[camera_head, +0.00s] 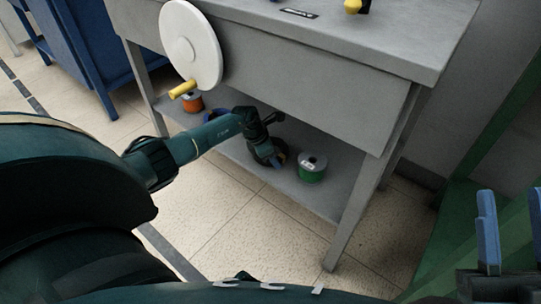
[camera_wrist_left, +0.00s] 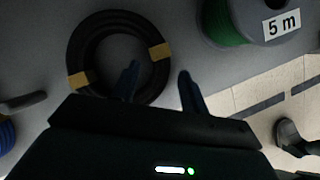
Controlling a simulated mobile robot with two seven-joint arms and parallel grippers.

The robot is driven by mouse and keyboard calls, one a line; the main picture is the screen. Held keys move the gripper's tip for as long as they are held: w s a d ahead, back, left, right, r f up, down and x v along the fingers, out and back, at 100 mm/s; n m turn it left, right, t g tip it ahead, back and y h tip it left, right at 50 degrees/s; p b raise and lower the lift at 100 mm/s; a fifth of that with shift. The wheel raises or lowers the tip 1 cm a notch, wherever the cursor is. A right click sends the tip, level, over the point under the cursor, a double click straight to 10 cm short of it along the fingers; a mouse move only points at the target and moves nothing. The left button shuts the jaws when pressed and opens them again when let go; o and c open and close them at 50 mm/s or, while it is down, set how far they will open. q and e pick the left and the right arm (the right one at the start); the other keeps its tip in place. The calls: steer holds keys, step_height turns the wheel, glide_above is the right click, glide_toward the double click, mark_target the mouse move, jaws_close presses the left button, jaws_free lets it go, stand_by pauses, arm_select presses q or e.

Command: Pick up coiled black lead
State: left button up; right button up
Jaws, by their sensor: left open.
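The coiled black lead lies flat on the lower shelf; in the left wrist view the coil (camera_wrist_left: 77,48) is a black ring with yellow bands. In the head view the coil (camera_head: 262,153) is dark and partly hidden by my left gripper. My left gripper (camera_head: 277,150) reaches under the tabletop. In the left wrist view its fingers (camera_wrist_left: 158,72) are apart, one overlapping the coil's near right side and the other just right of it. My right gripper (camera_head: 511,195) is open and empty at the lower right.
A green spool (camera_head: 311,170), labelled "5 m" in the left wrist view (camera_wrist_left: 235,25), stands right of the coil. An orange spool (camera_head: 192,103) and a blue coil (camera_wrist_left: 6,133) are to the left. A white wheel with a yellow handle (camera_head: 183,89) and the tabletop (camera_head: 370,35) overhang the shelf (camera_head: 230,150).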

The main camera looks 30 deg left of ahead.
arm_select(q)
steer(key=shift+w+f, duration=0.1)
steer(key=shift+f, duration=0.05)
steer(key=shift+c, duration=0.4)
jaws_close()
